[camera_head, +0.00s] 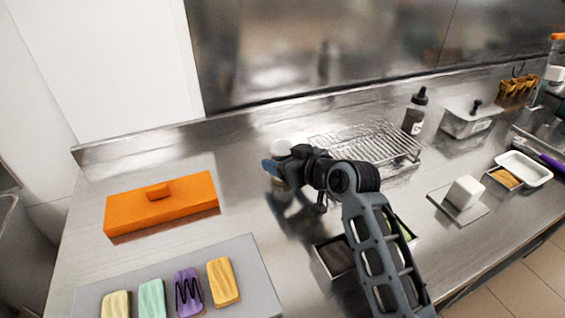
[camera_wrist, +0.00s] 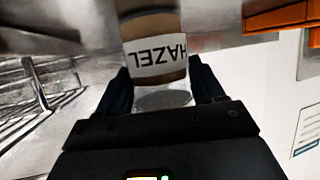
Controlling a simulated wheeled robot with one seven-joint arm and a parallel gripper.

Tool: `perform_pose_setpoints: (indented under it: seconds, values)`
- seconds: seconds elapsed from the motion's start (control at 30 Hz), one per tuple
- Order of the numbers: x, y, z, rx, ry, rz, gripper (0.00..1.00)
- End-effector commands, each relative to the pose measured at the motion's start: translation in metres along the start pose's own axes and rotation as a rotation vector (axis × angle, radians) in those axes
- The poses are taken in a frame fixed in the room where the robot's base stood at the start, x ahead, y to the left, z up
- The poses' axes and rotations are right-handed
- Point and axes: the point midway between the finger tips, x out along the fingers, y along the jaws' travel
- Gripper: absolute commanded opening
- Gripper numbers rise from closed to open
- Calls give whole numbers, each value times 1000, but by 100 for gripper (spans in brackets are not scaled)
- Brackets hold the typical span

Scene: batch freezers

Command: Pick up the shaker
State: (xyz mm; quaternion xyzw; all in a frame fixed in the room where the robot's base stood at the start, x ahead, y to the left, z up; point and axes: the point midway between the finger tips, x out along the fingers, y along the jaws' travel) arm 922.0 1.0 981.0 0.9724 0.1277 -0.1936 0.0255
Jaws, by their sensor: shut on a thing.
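The shaker (camera_wrist: 154,52) is a short cylinder with a light top, a brownish body and a white label reading "HAZEL", upside down in the wrist view. My gripper (camera_wrist: 162,92) is shut on it, with one dark finger on each side. In the head view the shaker (camera_head: 280,150) shows only in part behind my gripper (camera_head: 279,167). It is above the steel counter, left of the wire rack. A shadow lies on the counter beneath; I cannot tell whether the base touches.
An orange lidded box (camera_head: 163,207) and a grey tray (camera_head: 252,292) with several coloured bars lie at the left. A wire rack (camera_head: 375,146), a dark-capped bottle (camera_head: 414,112) and a steel container (camera_head: 467,121) stand at the right. Open counter lies between the box and my gripper.

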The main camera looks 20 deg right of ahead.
Motion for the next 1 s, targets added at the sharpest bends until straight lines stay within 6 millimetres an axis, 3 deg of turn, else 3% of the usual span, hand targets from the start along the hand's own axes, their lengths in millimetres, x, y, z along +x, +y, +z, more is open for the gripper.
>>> perform_pose_setpoints:
  seconds: [0.27,0.5,0.8,1.0]
  values:
    - [-2,0,-6,-1,3,0,38]
    - [-15,0,-38,-3,7,0,38]
    - [-35,63,-69,1,5,5,38]
    - [-45,94,-85,0,3,3,38]
